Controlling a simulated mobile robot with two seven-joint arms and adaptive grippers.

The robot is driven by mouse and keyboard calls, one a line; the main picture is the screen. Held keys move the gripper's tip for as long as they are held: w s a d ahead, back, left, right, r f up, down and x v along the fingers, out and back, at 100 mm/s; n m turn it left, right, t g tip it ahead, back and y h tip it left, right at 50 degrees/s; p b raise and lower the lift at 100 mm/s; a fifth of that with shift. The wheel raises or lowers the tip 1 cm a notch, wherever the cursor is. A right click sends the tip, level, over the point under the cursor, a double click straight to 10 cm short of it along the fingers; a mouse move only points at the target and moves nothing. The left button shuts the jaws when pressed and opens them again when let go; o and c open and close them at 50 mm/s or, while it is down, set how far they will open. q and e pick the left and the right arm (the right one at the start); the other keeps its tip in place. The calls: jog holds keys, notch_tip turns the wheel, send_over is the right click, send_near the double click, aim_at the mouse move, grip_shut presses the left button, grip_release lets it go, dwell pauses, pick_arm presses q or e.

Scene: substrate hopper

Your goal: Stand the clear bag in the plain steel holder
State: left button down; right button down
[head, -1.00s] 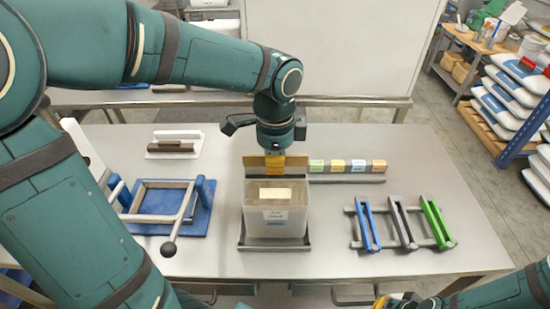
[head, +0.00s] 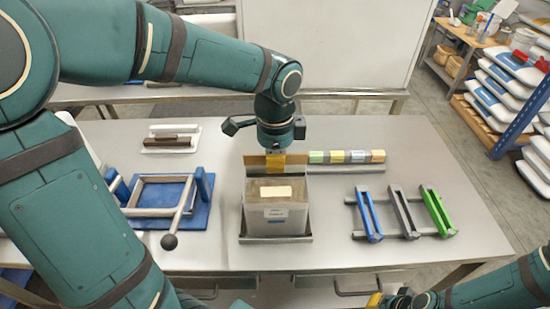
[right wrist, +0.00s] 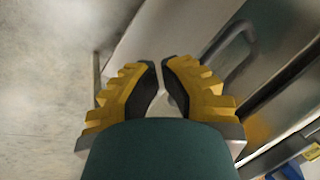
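The clear bag (head: 262,222) is a boxy, upright, see-through bag with grey-brown contents, a white front label and a cream patch on top. It shows at the middle of the table in the head view. A tan upright panel rises at its back. My left gripper (head: 276,168) points down with yellow fingers at this panel and looks shut on the top of the bag. The plain steel holder (head: 275,240) is a low steel tray directly under the bag; the bag hides most of it. My right gripper (right wrist: 164,62) is empty, its tips almost together, low and in front of the table.
A rack with blue, grey and green bars (head: 405,213) lies to the right. A row of colour-topped blocks (head: 345,157) stands behind right. A blue-based frame with a lever (head: 165,200) and a white-and-brown block (head: 172,142) lie left. Bare table (head: 335,225) separates holder and rack.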

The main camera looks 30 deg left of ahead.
pick_arm(q)
jog(key=shift+a+r, duration=0.1)
jog(key=shift+a, duration=0.05)
jog(key=shift+f, duration=0.2)
dwell(0.6)
jog(key=c, duration=1.2)
grip_release()
jog(key=shift+s+f, duration=0.1)
notch_tip(320, 180, up, 12)
jog(key=shift+r, duration=0.1)
